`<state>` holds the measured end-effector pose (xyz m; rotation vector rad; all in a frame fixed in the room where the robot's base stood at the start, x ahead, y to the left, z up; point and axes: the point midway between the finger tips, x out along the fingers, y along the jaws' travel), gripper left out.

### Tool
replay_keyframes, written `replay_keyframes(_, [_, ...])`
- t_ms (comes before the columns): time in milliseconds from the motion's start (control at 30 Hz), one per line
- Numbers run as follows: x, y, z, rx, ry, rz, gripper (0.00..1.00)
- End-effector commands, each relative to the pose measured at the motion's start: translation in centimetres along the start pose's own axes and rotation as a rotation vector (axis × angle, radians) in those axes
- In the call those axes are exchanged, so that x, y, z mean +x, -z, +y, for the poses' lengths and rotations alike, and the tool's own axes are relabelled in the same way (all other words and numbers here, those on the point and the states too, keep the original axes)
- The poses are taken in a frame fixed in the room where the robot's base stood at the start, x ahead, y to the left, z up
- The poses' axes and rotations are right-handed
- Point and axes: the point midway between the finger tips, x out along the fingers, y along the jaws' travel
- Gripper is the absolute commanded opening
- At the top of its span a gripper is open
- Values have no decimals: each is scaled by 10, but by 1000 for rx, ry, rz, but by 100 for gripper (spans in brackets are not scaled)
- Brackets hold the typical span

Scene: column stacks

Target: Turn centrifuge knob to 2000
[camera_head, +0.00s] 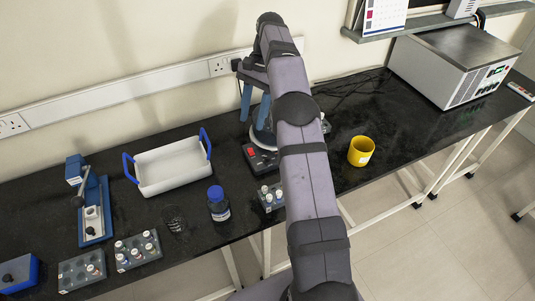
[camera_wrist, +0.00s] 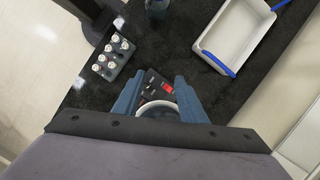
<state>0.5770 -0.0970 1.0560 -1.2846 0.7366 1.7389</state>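A small dark bench device (camera_head: 262,160) with a red part on its front panel and a pale round top stands near the back of the bench. It looks like the centrifuge, but I cannot be sure. My gripper (camera_head: 254,118) is above it, fingers pointing down. In the wrist view the device (camera_wrist: 154,84) lies between and beyond the two blue fingers of my gripper (camera_wrist: 158,80), its round rim (camera_wrist: 160,108) close to the wrist. The fingers are spread apart with nothing held between them. The knob and its setting are too small to read, and my arm hides part of the device.
A vial rack (camera_head: 270,197) and a blue-capped bottle (camera_head: 218,205) stand in front of the device. A white tray with blue handles (camera_head: 168,170) is left, a yellow cup (camera_head: 361,151) right. A large grey box instrument (camera_head: 440,75) with a lit panel stands at the far right.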

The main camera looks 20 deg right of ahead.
Motion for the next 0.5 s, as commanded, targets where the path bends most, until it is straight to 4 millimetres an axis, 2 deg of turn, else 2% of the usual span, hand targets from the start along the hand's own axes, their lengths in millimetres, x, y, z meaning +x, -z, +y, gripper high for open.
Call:
replay_keyframes(167, [22, -3, 17, -32, -59, 46, 38])
replay_keyframes(267, [45, 6, 31, -74, -89, 83, 38])
replay_keyframes(400, [88, 26, 50, -168, -133, 130, 38])
replay_keyframes(500, [103, 42, 50, -253, -130, 190, 38])
